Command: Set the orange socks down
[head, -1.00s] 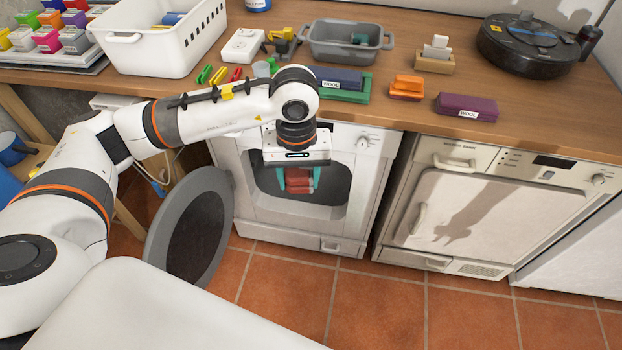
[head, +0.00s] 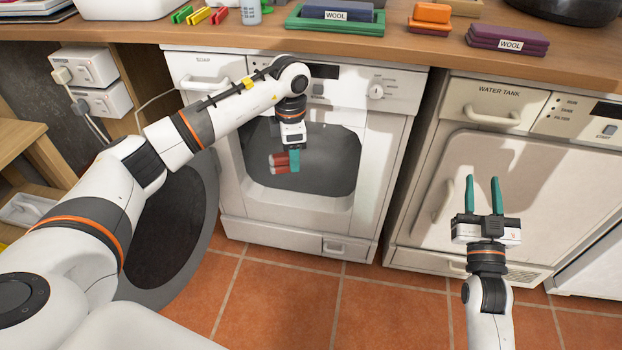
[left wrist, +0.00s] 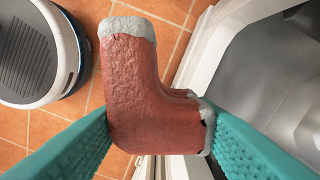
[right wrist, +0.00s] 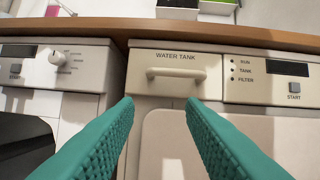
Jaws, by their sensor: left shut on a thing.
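A pair of rust-orange socks (head: 279,163) with grey ends is held in my left gripper (head: 294,160), in front of the left machine's dark opening. In the left wrist view the socks (left wrist: 150,85) are bent in an L shape, pinched between the teal fingers (left wrist: 155,130). Tiled floor shows below them, and they touch nothing but the gripper. My right gripper (head: 483,190) is open and empty in front of the right machine. In the right wrist view its fingers (right wrist: 160,110) are spread below the water tank handle.
The washing machine (head: 385,130) has its round door (head: 165,225) swung open to the left. The dryer (head: 490,120) stands to its right. Above runs a wooden counter (head: 390,48) with an orange folded item (head: 432,13), a purple "WOOL" item (head: 507,42) and a green tray (head: 300,23).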

